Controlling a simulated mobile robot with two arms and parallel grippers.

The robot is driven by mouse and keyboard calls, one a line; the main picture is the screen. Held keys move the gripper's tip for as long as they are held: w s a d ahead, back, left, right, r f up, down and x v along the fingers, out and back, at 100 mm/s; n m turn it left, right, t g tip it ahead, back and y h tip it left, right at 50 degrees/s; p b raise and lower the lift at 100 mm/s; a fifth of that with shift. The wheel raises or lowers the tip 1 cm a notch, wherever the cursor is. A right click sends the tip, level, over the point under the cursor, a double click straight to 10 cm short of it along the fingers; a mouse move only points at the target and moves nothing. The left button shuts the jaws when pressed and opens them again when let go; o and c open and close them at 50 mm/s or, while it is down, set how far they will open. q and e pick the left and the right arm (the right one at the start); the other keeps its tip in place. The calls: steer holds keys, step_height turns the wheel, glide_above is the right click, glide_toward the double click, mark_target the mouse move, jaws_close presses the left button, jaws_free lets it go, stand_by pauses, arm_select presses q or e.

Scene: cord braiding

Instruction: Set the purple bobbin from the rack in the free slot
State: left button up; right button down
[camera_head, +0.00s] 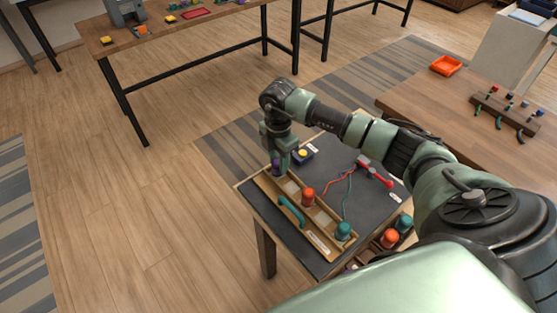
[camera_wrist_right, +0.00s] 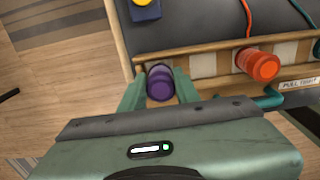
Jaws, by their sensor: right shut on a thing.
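The purple bobbin (camera_head: 277,167) is held upright in my right gripper (camera_head: 275,156) at the far left end of the wooden holder (camera_head: 323,237). In the right wrist view, the purple bobbin (camera_wrist_right: 160,84) sits between the two green fingers (camera_wrist_right: 159,92), which are shut on it. I cannot tell whether its base rests in the end slot or hovers just above it. An orange bobbin (camera_head: 308,195) stands mid-holder and a teal bobbin (camera_head: 343,231) near its other end. Pale slot areas (camera_wrist_right: 202,64) show between the purple and orange bobbins. My left gripper is out of view.
A teal handle (camera_head: 291,211) lies along the holder's front. Red and teal cords cross the dark table top (camera_head: 330,160) behind. A blue box with a yellow top (camera_head: 303,153) stands close to the gripper. More orange (camera_head: 389,238) and teal (camera_head: 404,223) bobbins stand at the right.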

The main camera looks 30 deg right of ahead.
steer(key=shift+f, duration=0.3)
steer(key=c, duration=1)
jaws_free()
steer(key=shift+c, duration=0.2)
steer(key=shift+r, duration=0.5)
step_height(320, 180, up, 12)
steer(key=b, duration=0.2)
steer(key=shift+f+b, duration=0.15)
steer(key=shift+b, duration=0.25)
